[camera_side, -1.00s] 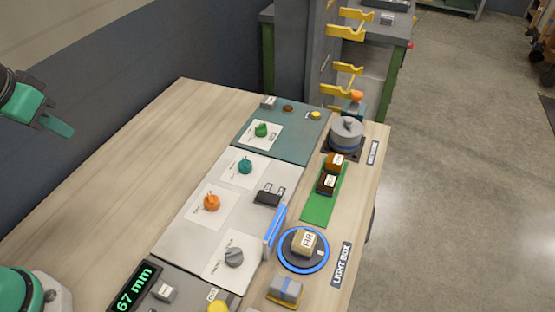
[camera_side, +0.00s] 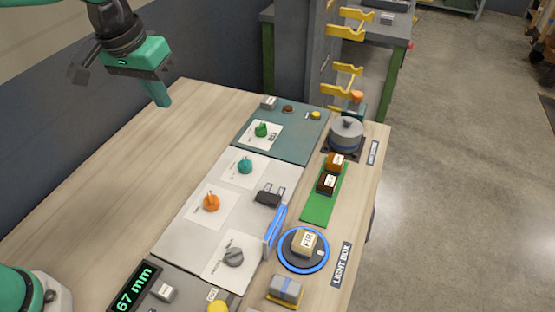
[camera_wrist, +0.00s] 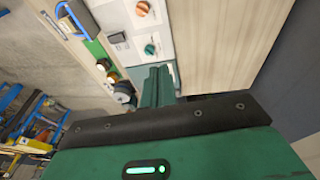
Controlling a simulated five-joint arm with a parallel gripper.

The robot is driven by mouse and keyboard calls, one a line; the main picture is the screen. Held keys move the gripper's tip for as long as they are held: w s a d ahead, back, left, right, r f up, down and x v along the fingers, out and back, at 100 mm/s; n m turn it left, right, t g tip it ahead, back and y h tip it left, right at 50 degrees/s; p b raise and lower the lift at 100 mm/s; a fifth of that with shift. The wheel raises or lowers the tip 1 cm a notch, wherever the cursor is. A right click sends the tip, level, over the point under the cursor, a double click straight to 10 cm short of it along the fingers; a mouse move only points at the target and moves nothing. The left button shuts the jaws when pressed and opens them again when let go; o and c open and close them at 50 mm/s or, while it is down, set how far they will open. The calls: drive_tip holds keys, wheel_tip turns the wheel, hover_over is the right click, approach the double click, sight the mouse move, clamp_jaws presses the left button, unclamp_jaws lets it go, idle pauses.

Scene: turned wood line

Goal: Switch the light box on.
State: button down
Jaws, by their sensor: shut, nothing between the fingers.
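The light box label (camera_side: 341,265) lies at the right edge of the bench in the side view. Beside it is a dark round plate with a blue ring (camera_side: 281,262), and a block marked FIR (camera_side: 304,241) sits on it. A blue upright panel (camera_side: 275,226) stands just left of the ring. The blue ring also shows at the top left of the wrist view (camera_wrist: 73,8). My gripper (camera_side: 163,101) is shut and empty, held above the bench's far left part, well away from the light box. Its closed fingers show in the wrist view (camera_wrist: 153,72).
A pale panel carries a teal knob (camera_side: 245,167), an orange knob (camera_side: 211,203) and a grey knob (camera_side: 234,257). A teal panel with a green knob (camera_side: 261,130) is behind it. A lidded grey pot (camera_side: 346,133) and a green strip (camera_side: 321,209) stand right. The left bench is bare.

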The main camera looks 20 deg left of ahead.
drive_tip(key=w+d+f+g, duration=0.1)
drive_tip(key=w+d+f, duration=0.35)
drive_tip(key=d, duration=0.45)
drive_tip(key=g, duration=0.1)
hover_over(278, 201)
wheel_tip(278, 201, down, 6)
drive_tip(key=shift+a+r+y, duration=0.15)
drive_tip(key=shift+a+y, duration=0.05)
drive_tip(key=shift+y, duration=0.2)
drive_tip(key=f, duration=1.4)
drive_tip(key=shift+d, duration=0.25)
